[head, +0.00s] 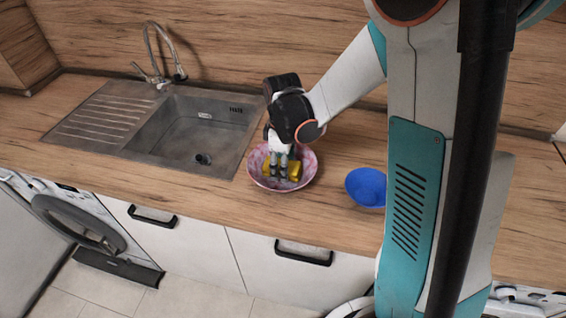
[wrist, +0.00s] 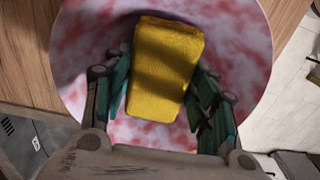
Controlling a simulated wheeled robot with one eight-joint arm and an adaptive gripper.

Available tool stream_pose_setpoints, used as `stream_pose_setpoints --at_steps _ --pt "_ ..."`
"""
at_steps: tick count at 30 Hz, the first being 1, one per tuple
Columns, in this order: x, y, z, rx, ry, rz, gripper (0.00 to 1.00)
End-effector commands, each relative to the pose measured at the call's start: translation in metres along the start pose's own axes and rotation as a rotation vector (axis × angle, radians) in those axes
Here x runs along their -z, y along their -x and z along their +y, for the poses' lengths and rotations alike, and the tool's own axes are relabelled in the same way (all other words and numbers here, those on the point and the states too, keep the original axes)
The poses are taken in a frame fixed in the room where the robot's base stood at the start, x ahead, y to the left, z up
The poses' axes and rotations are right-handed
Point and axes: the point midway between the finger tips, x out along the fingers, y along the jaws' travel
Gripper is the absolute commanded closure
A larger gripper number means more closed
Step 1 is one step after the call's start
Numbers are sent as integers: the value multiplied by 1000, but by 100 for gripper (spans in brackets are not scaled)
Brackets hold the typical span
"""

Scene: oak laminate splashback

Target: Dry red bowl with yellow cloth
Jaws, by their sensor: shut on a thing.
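The red bowl (head: 309,167) has a mottled red and white surface and stands upright on the counter, right of the sink. It fills most of the wrist view (wrist: 235,45). The yellow cloth (wrist: 166,70) looks like a thick folded block and is inside the bowl; it also shows in the head view (head: 294,170). My gripper (head: 280,175) reaches down into the bowl. Its fingers (wrist: 163,100) lie on both sides of the cloth and are shut on it. Whether the cloth touches the bowl's bottom is hard to tell.
A blue bowl (head: 366,186) stands on the counter to the right. A metal sink (head: 190,130) with a tap (head: 160,60) is to the left. The wooden splashback (head: 270,40) rises behind. The counter's front edge is close to the red bowl.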

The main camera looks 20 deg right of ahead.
Motion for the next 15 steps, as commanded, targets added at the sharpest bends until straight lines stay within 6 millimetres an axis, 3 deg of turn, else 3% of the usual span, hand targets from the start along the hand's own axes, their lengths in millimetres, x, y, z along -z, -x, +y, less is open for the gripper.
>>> stream_pose_setpoints --at_steps 6,15 --pt "0 -2 -12 0 0 0 66" --pt "0 -1 -13 1 0 0 66"
